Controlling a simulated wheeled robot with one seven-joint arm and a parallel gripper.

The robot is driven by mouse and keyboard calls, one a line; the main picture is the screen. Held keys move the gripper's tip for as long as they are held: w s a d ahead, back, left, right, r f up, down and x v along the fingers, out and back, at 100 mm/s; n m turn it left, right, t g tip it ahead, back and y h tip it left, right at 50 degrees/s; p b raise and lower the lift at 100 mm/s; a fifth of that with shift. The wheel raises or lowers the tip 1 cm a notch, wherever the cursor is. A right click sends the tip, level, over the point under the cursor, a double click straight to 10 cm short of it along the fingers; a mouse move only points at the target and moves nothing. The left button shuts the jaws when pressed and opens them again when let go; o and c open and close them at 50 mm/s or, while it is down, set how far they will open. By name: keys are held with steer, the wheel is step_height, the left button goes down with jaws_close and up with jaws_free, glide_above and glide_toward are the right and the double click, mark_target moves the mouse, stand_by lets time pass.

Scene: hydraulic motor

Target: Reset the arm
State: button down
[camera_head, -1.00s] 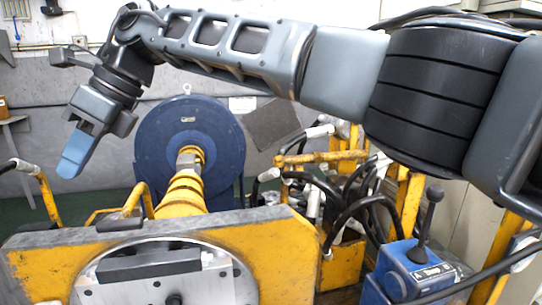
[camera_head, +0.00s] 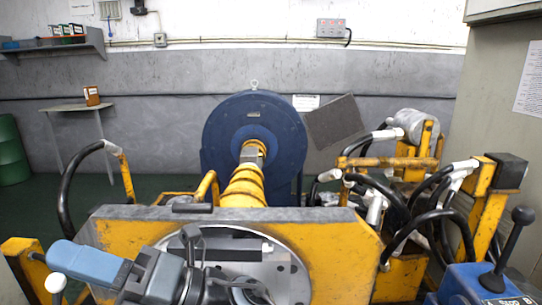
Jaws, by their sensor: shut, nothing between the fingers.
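My gripper (camera_head: 75,259) is low at the left front of the view, with blue fingers pointing left. The fingers are shut and hold nothing. It is in front of the lower left of the yellow machine plate (camera_head: 130,235); whether they touch I cannot tell. My arm lies low along the bottom of the view, covering part of the round metal face (camera_head: 285,262) in the plate. Most of the arm is out of view.
Behind the plate, a yellow shaft (camera_head: 244,186) runs to a large blue disc (camera_head: 225,130). Yellow frames with black hoses (camera_head: 395,162) stand right. A blue control box (camera_head: 470,280) with a black lever (camera_head: 507,250) is at lower right. A small table (camera_head: 72,108) stands back left.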

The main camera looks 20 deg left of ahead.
steer(key=s+d+f+n+t+h, duration=0.1)
steer(key=d+f+n+t+h, duration=0.3)
steer(key=d+n+t, duration=0.65)
steer(key=d+f+n+t+h, duration=0.3)
steer(key=d+f+n+t, duration=0.2)
steer(key=d+n+t, duration=0.5)
steer(key=s+d+f+n+t+h, duration=0.1)
steer(key=d+f+n+t+h, duration=0.45)
steer(key=n+t, duration=0.8)
steer(key=s+d+f+m+g+h, duration=0.2)
steer(key=s+d+m+g+h, duration=0.2)
steer(key=s+d, duration=0.5)
steer(key=s+d+f+m+g+h, duration=0.2)
steer(key=s+d+m+g+h, duration=0.2)
steer(key=s+d, duration=0.6)
steer(key=d+h, duration=0.1)
steer(key=d, duration=0.3)
steer(key=shift+s+d+f+g, duration=0.2)
steer(key=shift+d+f+g, duration=0.1)
steer(key=shift+d, duration=0.05)
